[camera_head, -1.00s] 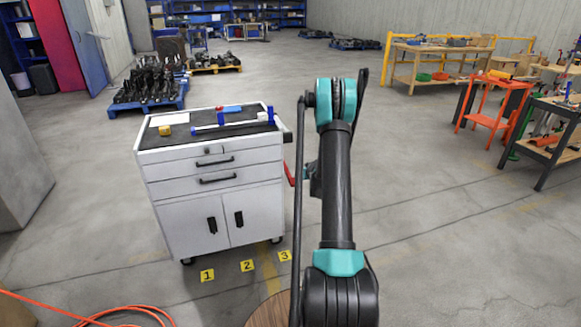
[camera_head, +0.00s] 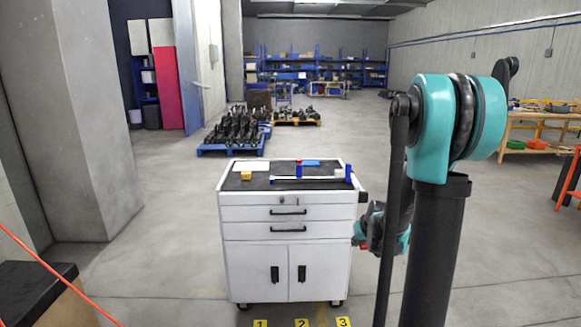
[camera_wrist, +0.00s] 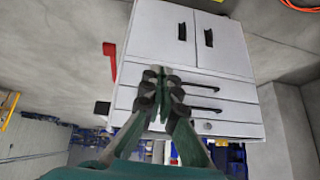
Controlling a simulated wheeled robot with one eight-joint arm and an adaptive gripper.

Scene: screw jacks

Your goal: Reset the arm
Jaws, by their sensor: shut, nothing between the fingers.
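My arm (camera_head: 436,240) stands upright on the right of the head view, with a teal and black joint at its top. Part of my wrist shows behind it, beside the right side of the white tool cabinet (camera_head: 287,212). In the wrist view, my gripper (camera_wrist: 166,78) is shut and empty. Its dark, green-edged fingers overlap the picture of the cabinet, which appears upside down, with its drawer handles and doors beyond the fingers. Whether the gripper is near the cabinet's surface I cannot tell.
On the cabinet top lie a yellow block (camera_head: 246,176), a white sheet (camera_head: 250,166) and a blue-and-white bar part (camera_head: 312,178). A blue pallet (camera_head: 231,149) of dark jacks stands behind. A concrete pillar (camera_head: 85,120) is at left. Open floor surrounds the cabinet.

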